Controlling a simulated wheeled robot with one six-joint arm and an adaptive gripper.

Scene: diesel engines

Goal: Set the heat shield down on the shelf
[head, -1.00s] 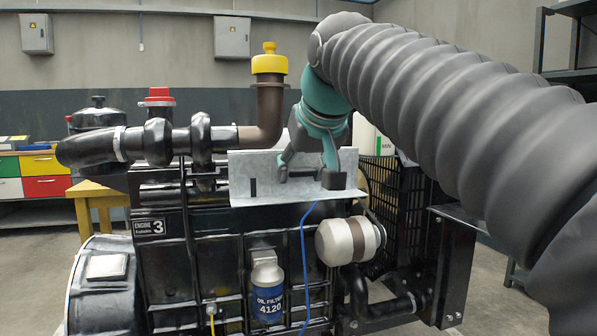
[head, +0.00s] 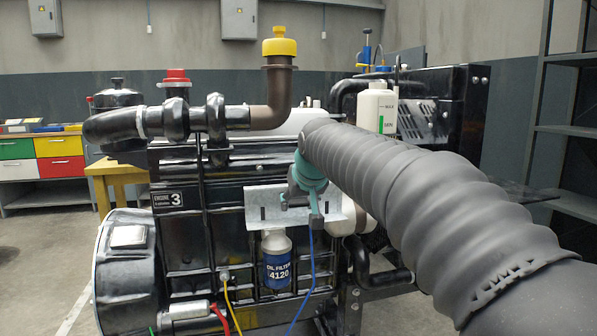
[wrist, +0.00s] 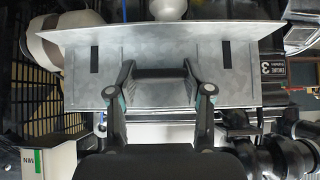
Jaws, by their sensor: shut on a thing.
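The heat shield is a bent, L-shaped grey metal plate with two dark slots. In the head view the heat shield (head: 262,209) hangs in front of the engine's near side, just above the oil filter. My gripper (head: 301,206) is shut on it near its middle, and my arm hides part of its right side. In the wrist view the heat shield (wrist: 205,40) spans the picture, with my gripper's fingers (wrist: 158,73) against its middle. A dark shelf rack (head: 568,130) stands at the far right of the head view, apart from the shield.
The black engine (head: 185,225) fills the centre left, with a yellow-capped brown pipe (head: 270,105) on top. The labelled oil filter (head: 277,265) and a blue cable (head: 302,285) are close below the shield. A coloured drawer cabinet (head: 60,157) stands at left.

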